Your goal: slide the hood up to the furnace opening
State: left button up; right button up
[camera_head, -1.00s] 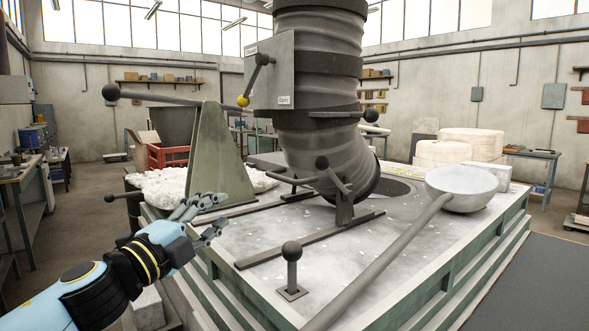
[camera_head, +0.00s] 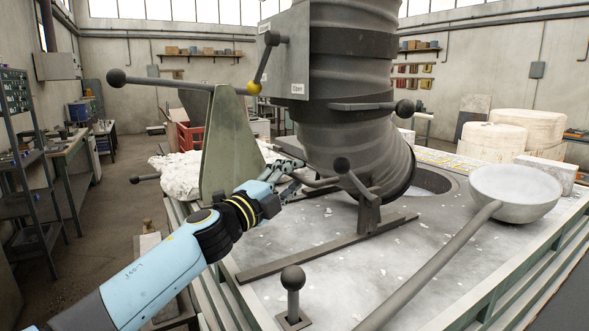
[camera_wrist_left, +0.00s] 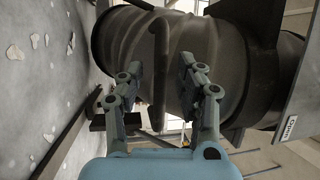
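The hood (camera_head: 350,140) is a large dark grey ribbed duct with a bent lower end. It stands on rails (camera_head: 320,245) on the furnace top. The round furnace opening (camera_head: 432,182) shows just right of the hood's lower end, partly hidden by it. My left gripper (camera_head: 290,178) is at the hood's left side, near a dark bar handle. In the left wrist view my two fingers (camera_wrist_left: 165,85) are spread apart, with the hood's dark bar (camera_wrist_left: 160,62) showing between and beyond them. Contact cannot be told. My right gripper is not in view.
A ladle (camera_head: 515,190) with a long handle rests across the right of the furnace top (camera_head: 350,290). A ball-topped lever (camera_head: 292,285) stands at the front. A green bracket (camera_head: 228,150) with a long lever stands left of the hood. Drums (camera_head: 535,140) stand behind right.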

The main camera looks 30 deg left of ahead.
pick_arm(q)
jog(key=shift+w+d+r, duration=0.1)
jog(key=shift+w+d, duration=0.05)
jog(key=shift+w, duration=0.55)
grip_shut()
